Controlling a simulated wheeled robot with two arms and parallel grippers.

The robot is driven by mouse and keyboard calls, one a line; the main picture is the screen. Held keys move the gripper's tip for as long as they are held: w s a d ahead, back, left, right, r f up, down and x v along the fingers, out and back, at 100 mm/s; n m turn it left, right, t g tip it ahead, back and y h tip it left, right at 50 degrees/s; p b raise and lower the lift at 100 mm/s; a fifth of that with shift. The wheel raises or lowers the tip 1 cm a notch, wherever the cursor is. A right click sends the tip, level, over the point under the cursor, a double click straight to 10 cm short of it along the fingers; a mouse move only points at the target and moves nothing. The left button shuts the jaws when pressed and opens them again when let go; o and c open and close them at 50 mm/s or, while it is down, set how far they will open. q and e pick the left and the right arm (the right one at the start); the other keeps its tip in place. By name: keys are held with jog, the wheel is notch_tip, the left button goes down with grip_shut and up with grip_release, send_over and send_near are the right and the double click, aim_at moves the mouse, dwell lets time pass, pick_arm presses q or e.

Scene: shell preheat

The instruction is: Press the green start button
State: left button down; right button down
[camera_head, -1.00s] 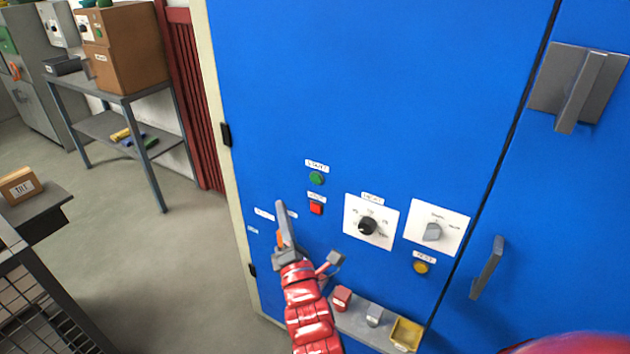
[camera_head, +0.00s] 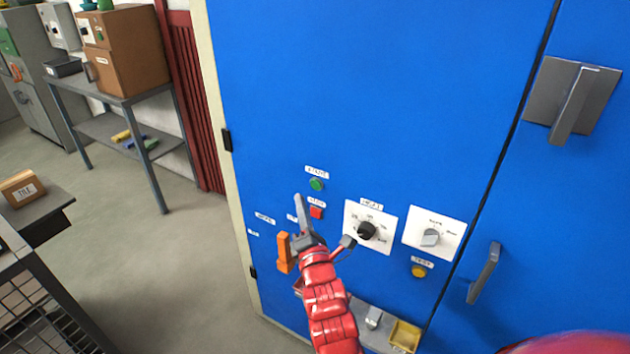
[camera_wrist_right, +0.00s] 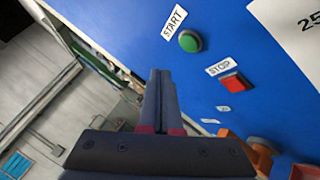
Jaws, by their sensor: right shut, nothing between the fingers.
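The green start button (camera_head: 316,184) is on the blue cabinet door under a START label, and it also shows in the right wrist view (camera_wrist_right: 190,41). The red stop button (camera_head: 316,212) is just below it, also in the right wrist view (camera_wrist_right: 236,86). My right gripper (camera_head: 299,198) is shut and empty. In the head view its fingertips appear just left of and below the green button, beside the red one. In the wrist view the fingertips (camera_wrist_right: 160,74) appear left of and below the green button, with blue panel showing between. My left gripper is not in view.
A small ledge with a yellow tray (camera_head: 405,335) is below. A shelf (camera_head: 125,95) stands left.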

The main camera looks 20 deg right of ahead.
aim_at(311, 182)
jog(key=shift+w+d, duration=0.55)
jog(key=shift+d, duration=0.25)
jog(key=shift+w+d, duration=0.55)
jog(key=shift+d, duration=0.2)
jog(key=shift+w, duration=0.1)
dwell(0.8)
jog(key=shift+w+d, duration=0.2)
jog(key=shift+d, duration=0.1)
jog(key=shift+w+d, duration=0.25)
jog(key=shift+d, duration=0.1)
dwell(0.7)
jog(key=shift+a+b, duration=0.1)
jog(key=shift+b, duration=0.2)
jog(key=shift+s+a+b, duration=0.5)
jog(key=shift+s+a, duration=0.05)
jog(key=shift+a, duration=0.1)
